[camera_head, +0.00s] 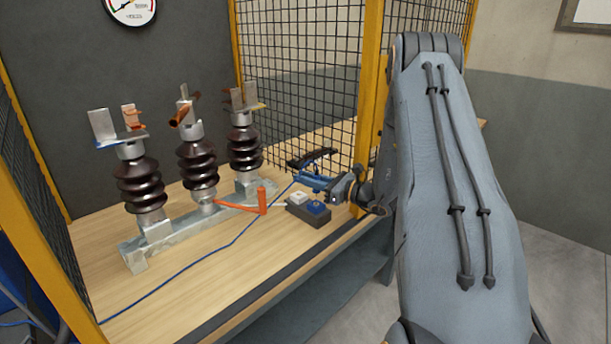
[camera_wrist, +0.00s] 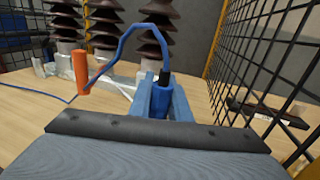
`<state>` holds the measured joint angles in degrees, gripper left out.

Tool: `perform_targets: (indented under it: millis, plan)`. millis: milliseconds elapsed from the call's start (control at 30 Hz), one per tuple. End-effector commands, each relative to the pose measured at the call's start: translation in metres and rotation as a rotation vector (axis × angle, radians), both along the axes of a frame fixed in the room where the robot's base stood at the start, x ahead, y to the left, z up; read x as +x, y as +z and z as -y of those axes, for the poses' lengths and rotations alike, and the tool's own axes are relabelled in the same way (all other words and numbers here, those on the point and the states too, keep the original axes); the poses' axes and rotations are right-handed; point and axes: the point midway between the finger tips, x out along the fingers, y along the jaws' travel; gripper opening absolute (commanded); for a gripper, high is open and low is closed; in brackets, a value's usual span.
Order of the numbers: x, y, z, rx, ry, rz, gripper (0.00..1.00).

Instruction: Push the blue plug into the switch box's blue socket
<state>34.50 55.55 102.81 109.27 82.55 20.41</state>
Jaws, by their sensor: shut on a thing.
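My gripper (camera_head: 311,182) is shut on the blue plug (camera_wrist: 161,103), which shows upright between the blue fingers in the wrist view (camera_wrist: 163,98). A blue cable (camera_wrist: 122,45) loops from the plug's dark top to the left. In the head view the dark switch box (camera_head: 308,214) lies on the table just below and in front of the gripper. Its top carries a white part (camera_head: 298,197) and a blue socket (camera_head: 317,207). The gripper appears above and beyond the blue socket, with plug and socket apart. The wrist view does not show the box; the plug's lower end is hidden.
An isolator frame with three dark insulators (camera_head: 198,165) stands on the wooden table (camera_head: 190,290), left of the box. Its orange handle (camera_head: 262,200) is close to the box. Mesh fencing (camera_head: 300,70) and a yellow post (camera_head: 369,90) bound the workspace. A dark tool (camera_wrist: 268,112) lies at right.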

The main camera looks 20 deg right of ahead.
Motion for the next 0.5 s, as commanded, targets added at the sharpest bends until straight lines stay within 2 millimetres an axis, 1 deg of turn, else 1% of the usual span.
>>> perform_targets:
  millis: [33,200,500]
  plan:
    - [0.0004,-0.0064,0.0001,0.001,0.0,-0.001,0.0]
    - [0.0002,-0.0143,0.0,0.001,0.0,0.001,0.0]
    - [-0.0001,-0.0151,-0.0001,0.0,0.0,0.001,0.0]
